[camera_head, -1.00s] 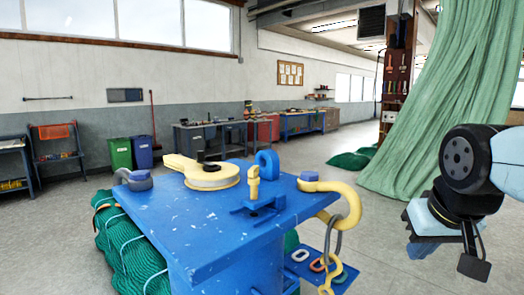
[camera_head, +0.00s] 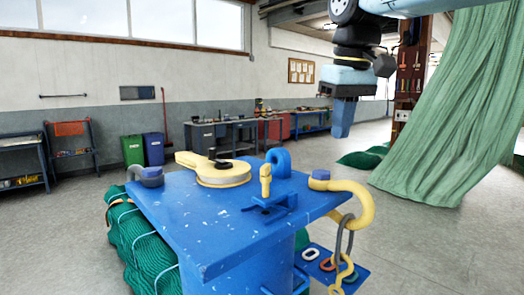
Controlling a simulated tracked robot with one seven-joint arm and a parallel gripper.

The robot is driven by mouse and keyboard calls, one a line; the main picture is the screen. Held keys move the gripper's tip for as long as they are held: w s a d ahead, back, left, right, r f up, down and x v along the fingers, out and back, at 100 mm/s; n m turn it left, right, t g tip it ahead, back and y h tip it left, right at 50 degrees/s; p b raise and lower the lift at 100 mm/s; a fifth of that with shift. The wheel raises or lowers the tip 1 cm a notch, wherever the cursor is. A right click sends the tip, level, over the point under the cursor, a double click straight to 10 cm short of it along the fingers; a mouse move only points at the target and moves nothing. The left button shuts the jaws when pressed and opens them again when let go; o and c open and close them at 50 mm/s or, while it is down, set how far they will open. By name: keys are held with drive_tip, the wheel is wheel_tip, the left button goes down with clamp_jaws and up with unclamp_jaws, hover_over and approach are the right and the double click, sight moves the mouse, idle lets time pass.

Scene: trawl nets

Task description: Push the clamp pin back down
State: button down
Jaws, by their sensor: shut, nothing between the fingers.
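The clamp pin (camera_head: 265,177) is a yellow upright pin with a thicker head. It stands up out of a small blue clamp (camera_head: 275,204) on top of the blue table (camera_head: 205,225). How deep the pin's lower end sits is hidden by the clamp. My gripper (camera_head: 342,134) is shut and empty. It points down, in the air above and to the right of the pin, apart from it.
A blue ring (camera_head: 279,160) stands behind the pin. A yellow block with a sheave (camera_head: 222,176) is to the left. A yellow hook (camera_head: 361,205) with a chain hangs at the right edge, and a grey shackle (camera_head: 147,176) sits at the left corner. Green net (camera_head: 490,110) hangs at right.

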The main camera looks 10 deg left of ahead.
sight(266, 165)
drive_tip(key=a+r+n+g, duration=0.1)
drive_tip(key=a+r+n, duration=0.1)
drive_tip(key=a+r, duration=0.35)
drive_tip(key=a+r+n+g, duration=0.1)
drive_tip(key=a+r+n, duration=0.1)
drive_tip(key=a, duration=0.7)
drive_tip(key=shift+h, duration=0.4)
drive_tip(key=f, duration=1.3)
drive_tip(key=shift+w+f, duration=0.25)
drive_tip(key=shift+w, duration=0.15)
drive_tip(key=shift+f, duration=1.6)
